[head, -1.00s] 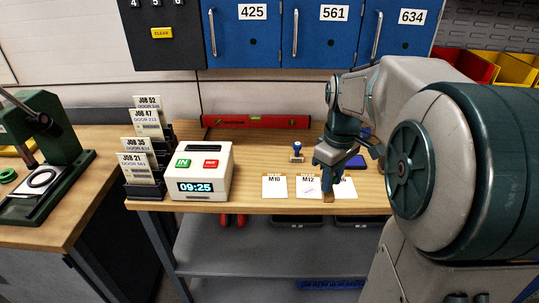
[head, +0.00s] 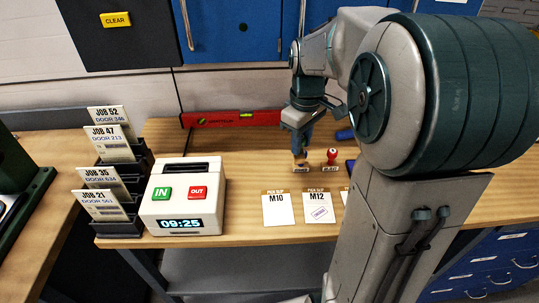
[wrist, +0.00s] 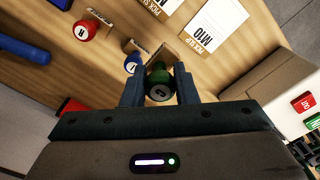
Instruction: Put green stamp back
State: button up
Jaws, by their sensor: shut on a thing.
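My gripper (head: 299,153) is over the back part of the bench, beside the red stamp (head: 331,157). In the wrist view my gripper (wrist: 159,88) is shut on the green stamp (wrist: 158,76), whose round green handle sits between the two fingers. The blue stamp (wrist: 133,63) stands close beside the left finger, and the red stamp (wrist: 84,31) is farther to the left. The green stamp's lower end is hidden in the wrist view. In the head view I cannot make the green stamp out behind the fingers.
Pick slips M10 (head: 278,208) and M12 (head: 318,207) lie near the front edge; M12 bears a stamped mark. The white time clock (head: 183,198) and card rack (head: 122,223) stand left. A red level (head: 232,119) lies at the back, behind my gripper.

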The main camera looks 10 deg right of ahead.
jog(key=shift+w+a+f+p, duration=0.3)
jog(key=shift+w+a+f, duration=0.65)
jog(key=shift+f, duration=0.55)
jog(key=shift+w+a+f+p, duration=0.25)
jog(key=shift+w+a+f, duration=0.75)
jog(key=shift+f, duration=0.45)
jog(key=shift+w+a+f+p, duration=0.3)
jog(key=shift+w+a+f, duration=0.65)
jog(key=shift+f, duration=0.55)
jog(key=shift+f, duration=0.15)
jog(key=o, duration=0.8)
